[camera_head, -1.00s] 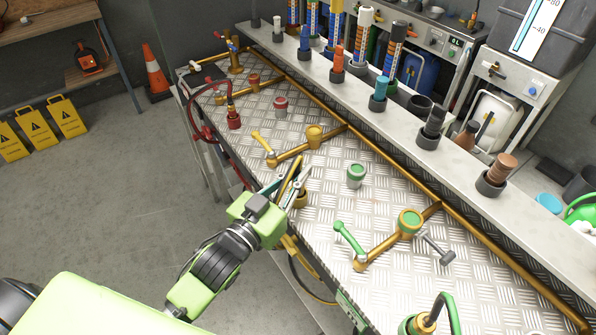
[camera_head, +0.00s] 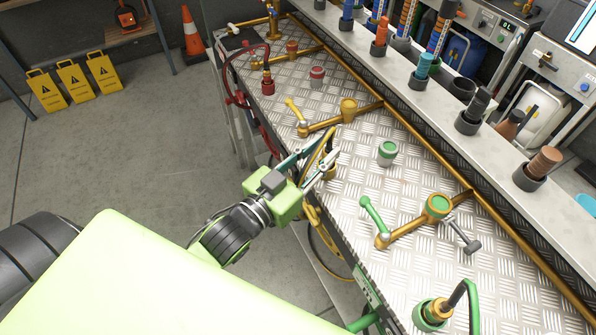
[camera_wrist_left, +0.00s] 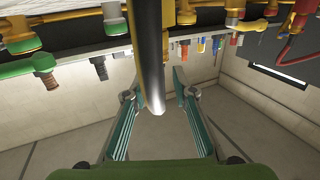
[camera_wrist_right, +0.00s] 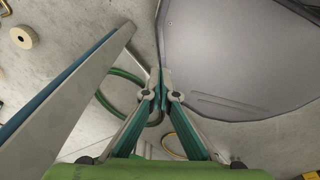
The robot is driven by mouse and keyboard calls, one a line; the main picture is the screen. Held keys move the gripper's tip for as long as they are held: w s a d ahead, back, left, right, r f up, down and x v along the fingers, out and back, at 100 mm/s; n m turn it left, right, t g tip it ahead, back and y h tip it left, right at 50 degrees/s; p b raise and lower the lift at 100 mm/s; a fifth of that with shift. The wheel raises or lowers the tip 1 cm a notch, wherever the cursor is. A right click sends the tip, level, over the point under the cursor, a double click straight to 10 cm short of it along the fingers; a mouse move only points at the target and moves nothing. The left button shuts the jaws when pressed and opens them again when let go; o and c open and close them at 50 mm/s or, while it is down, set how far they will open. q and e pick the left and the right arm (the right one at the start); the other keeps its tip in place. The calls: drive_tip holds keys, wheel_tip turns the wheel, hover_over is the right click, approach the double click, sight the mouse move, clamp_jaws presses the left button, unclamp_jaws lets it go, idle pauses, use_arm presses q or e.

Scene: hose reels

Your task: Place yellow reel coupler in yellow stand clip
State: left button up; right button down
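The yellow coupler (camera_head: 328,172) stands at the bench's front edge with the curved yellow hose (camera_head: 322,146) at its top, partly hidden by my left gripper. My left gripper (camera_head: 320,160) is at this hose, above the edge. In the left wrist view its fingers (camera_wrist_left: 153,90) are spread, with the yellow and dark hose (camera_wrist_left: 150,50) between them and gaps on both sides. I cannot clearly pick out the yellow stand clip. My right gripper (camera_wrist_right: 160,85) shows only in its wrist view, fingertips together, with nothing seen held.
The treadplate bench (camera_head: 330,200) carries brass valve fittings (camera_head: 347,110), a green-topped cup (camera_head: 387,152), a red coupler (camera_head: 268,85) and a green coupler (camera_head: 433,312). A raised shelf (camera_head: 440,110) with holders runs behind.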

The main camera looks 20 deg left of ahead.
use_arm(q)
drive_tip(key=b+v, duration=0.1)
drive_tip(key=v, duration=0.8)
drive_tip(key=shift+b, duration=0.35)
drive_tip(key=s+a+f+n+g+y, duration=0.1)
drive_tip(key=a+f+g+y, duration=0.15)
drive_tip(key=f, duration=0.45)
drive_tip(key=a+f+n+g+y, duration=0.1)
drive_tip(key=f+g+y, duration=0.1)
drive_tip(key=f+g, duration=0.3)
drive_tip(key=s+d+f+g, duration=0.1)
drive_tip(key=s+f+g, duration=0.6)
drive_tip(key=s+f, duration=0.4)
wheel_tip(320, 180, down, 25)
drive_tip(key=s+m, duration=0.1)
drive_tip(key=s, duration=0.1)
drive_tip(key=s+a+f+g, duration=0.2)
drive_tip(key=s+f, duration=1.3)
drive_tip(key=s, duration=0.1)
drive_tip(key=shift+s+a+f, duration=0.3)
